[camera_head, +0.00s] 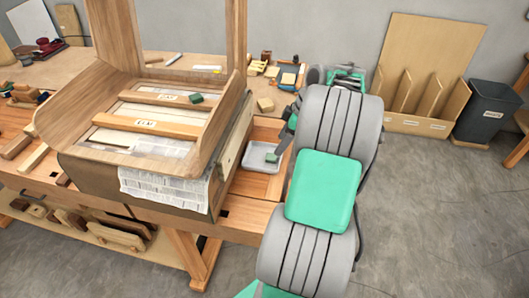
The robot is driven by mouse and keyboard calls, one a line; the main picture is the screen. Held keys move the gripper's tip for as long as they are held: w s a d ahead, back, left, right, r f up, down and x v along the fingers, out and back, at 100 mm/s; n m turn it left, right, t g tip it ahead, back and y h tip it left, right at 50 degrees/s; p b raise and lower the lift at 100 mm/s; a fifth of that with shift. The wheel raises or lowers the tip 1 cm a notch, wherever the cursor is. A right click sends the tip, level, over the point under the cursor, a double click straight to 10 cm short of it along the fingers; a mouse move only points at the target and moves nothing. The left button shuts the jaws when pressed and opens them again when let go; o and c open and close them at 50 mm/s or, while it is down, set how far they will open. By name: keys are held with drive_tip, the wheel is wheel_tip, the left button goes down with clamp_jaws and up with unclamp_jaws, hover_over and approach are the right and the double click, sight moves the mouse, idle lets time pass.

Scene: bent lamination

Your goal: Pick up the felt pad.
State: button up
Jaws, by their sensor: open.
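A small dark green block (196,98), which looks like felt, rests on the upper wooden bar of the curved wooden form (240,92). A shallow white tray (254,166) sits on the bench right of the form. A small grey-green piece (272,157) shows in or over the tray; I cannot tell whether it is a pad or a part of my gripper. My gripper (279,146) is open beside the tray's right side, partly hidden by my arm. It is apart from the dark green block, to its right.
The form stands on the wooden bench (245,214), with newspaper (165,188) over its front edge. Blocks and tools lie along the back bench. A dark bin (487,112) and a plywood rack (415,100) stand at the right. Grey floor is clear at the lower right.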

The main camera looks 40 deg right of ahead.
sight(272, 156)
drive_tip(key=p+x, duration=0.1)
drive_tip(key=x, duration=0.5)
drive_tip(key=shift+w+f, duration=0.1)
drive_tip(key=shift+f, duration=0.25)
clamp_jaws()
